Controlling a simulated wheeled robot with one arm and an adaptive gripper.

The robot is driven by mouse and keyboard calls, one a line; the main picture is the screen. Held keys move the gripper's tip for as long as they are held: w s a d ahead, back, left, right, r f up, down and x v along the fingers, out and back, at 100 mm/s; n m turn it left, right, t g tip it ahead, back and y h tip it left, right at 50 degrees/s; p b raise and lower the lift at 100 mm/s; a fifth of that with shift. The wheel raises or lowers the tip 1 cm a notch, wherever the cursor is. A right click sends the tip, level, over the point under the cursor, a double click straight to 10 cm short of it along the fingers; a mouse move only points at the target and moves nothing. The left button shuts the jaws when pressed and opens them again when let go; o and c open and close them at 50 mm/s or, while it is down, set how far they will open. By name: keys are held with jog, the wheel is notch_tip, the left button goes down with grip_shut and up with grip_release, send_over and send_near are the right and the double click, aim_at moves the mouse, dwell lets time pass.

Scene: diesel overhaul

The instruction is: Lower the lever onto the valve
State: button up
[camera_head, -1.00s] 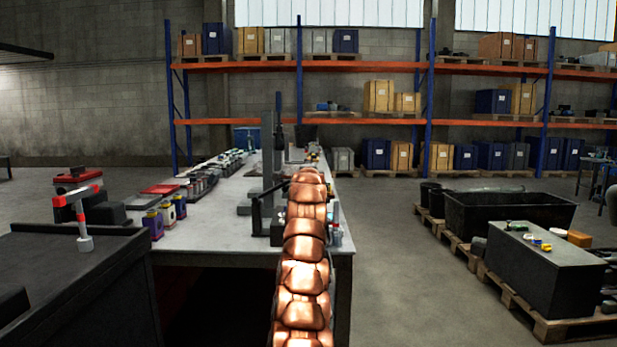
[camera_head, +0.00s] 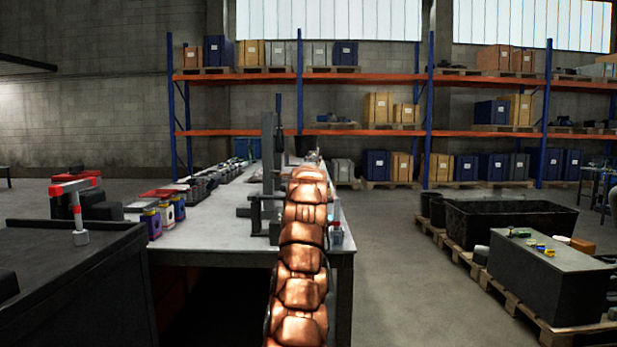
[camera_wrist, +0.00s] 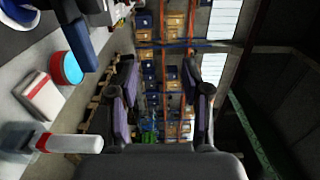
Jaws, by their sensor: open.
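A grey upright stand (camera_head: 269,150) rises from the workbench, just left of my copper-coloured arm. A dark handle-like bar (camera_head: 256,214) stands at its foot; I cannot tell if this is the lever. I cannot make out the valve in either view. My gripper is hidden behind my arm in the head view. In the wrist view my gripper (camera_wrist: 166,105) is open, its two dark, purple-padded fingers wide apart. Nothing is between them; only distant shelves show through the gap.
The workbench (camera_head: 205,238) carries several parts and jars (camera_head: 160,215) on its left side. A dark cabinet (camera_head: 80,275) is at front left. In the wrist view, a red and teal round piece (camera_wrist: 66,68) lies left of the fingers.

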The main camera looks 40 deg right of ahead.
jog(key=shift+b+v, duration=1.1)
jog(key=shift+v, duration=0.05)
